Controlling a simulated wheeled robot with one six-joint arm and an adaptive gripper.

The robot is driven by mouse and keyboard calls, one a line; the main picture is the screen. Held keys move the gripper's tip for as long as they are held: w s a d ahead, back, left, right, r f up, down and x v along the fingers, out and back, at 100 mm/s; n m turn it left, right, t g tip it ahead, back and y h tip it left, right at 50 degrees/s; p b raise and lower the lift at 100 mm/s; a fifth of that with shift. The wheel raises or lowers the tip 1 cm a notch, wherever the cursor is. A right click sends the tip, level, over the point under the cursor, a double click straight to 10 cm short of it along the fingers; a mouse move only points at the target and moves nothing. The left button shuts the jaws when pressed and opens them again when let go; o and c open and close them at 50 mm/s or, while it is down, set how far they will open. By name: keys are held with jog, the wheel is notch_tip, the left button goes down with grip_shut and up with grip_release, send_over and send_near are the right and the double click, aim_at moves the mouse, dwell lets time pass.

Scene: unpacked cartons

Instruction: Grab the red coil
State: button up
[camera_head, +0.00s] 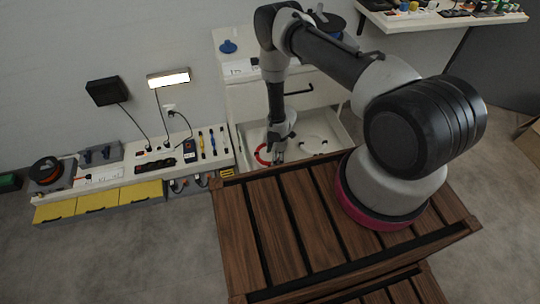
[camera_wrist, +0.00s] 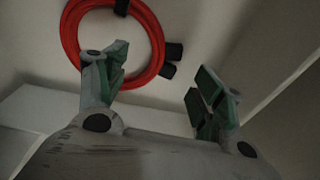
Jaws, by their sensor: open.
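The red coil (camera_wrist: 69,40) lies on the white floor of an open drawer, in the upper left of the wrist view. It is a ring with black ends. In the head view the red coil (camera_head: 262,155) shows as a small red arc, partly hidden by my gripper (camera_head: 277,150), which reaches down into the drawer. In the wrist view my gripper (camera_wrist: 158,88) is open, with its green-padded fingers apart. The left finger overlaps the lower part of the ring in the picture. I cannot tell whether it touches. Nothing is between the fingers.
A white drawer front with a black handle (camera_head: 297,91) stands behind. A workbench with tools (camera_head: 128,172) is at left.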

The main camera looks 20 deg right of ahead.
jog(key=f, duration=0.4)
jog(key=shift+a, duration=0.25)
jog(key=shift+r, duration=0.1)
jog(key=c, duration=1.2)
